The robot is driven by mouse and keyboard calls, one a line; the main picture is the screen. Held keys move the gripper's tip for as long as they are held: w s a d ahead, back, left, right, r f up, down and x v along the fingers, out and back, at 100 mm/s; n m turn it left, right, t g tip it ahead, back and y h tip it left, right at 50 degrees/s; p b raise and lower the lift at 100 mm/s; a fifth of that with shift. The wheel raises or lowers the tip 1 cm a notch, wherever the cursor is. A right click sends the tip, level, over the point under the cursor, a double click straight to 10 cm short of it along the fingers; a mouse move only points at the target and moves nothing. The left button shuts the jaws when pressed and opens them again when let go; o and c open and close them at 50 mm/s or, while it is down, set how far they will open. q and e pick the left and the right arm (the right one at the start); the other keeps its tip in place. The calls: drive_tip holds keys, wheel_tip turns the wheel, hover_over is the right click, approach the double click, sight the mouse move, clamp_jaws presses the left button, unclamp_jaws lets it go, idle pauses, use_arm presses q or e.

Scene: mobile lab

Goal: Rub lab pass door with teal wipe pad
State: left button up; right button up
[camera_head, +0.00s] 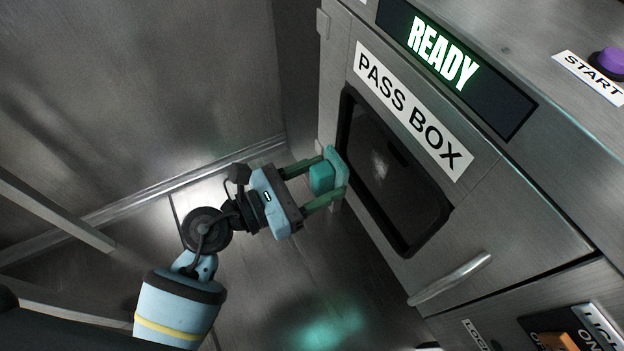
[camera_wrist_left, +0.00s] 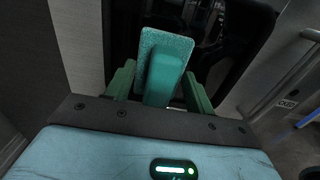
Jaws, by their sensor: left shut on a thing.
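The pass box door (camera_head: 492,222) is brushed metal with a dark window (camera_head: 388,178) and a bar handle (camera_head: 450,279); it appears closed. My left gripper (camera_head: 329,176) is shut on the teal wipe pad (camera_head: 339,166), gripping its block-like back. The pad's flat face is turned to the door, by the left edge of the window frame. I cannot tell whether it touches the door. In the left wrist view the pad (camera_wrist_left: 170,48) stands between the green fingers, in front of the dark window (camera_wrist_left: 222,30). My right gripper is not in view.
Above the door are a PASS BOX label (camera_head: 413,110) and a lit READY display (camera_head: 450,62). A purple START button (camera_head: 611,61) is at top right, and an orange switch (camera_head: 558,342) at bottom right. Metal wall and floor lie left of the box.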

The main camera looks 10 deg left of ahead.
sight(336, 173)
use_arm(q)
drive_tip(key=x, duration=0.3)
drive_tip(key=shift+w+d+b, duration=0.1)
drive_tip(key=shift+d+b, duration=0.05)
drive_tip(key=shift+b, duration=0.15)
drive_tip(key=shift+w+d, duration=0.25)
drive_tip(key=shift+d, duration=0.2)
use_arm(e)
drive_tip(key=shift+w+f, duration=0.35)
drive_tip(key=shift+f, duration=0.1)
use_arm(q)
drive_tip(key=shift+w+d, duration=0.1)
drive_tip(key=shift+w, duration=0.05)
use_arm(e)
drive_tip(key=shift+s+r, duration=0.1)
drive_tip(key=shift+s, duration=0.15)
use_arm(q)
drive_tip(key=shift+w+d, duration=0.15)
drive_tip(key=shift+d, duration=0.1)
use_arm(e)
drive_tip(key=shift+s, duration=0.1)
use_arm(q)
drive_tip(key=shift+w+d, duration=0.35)
drive_tip(key=shift+d, duration=0.1)
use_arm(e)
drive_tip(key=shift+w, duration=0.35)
use_arm(q)
drive_tip(key=shift+s, duration=0.1)
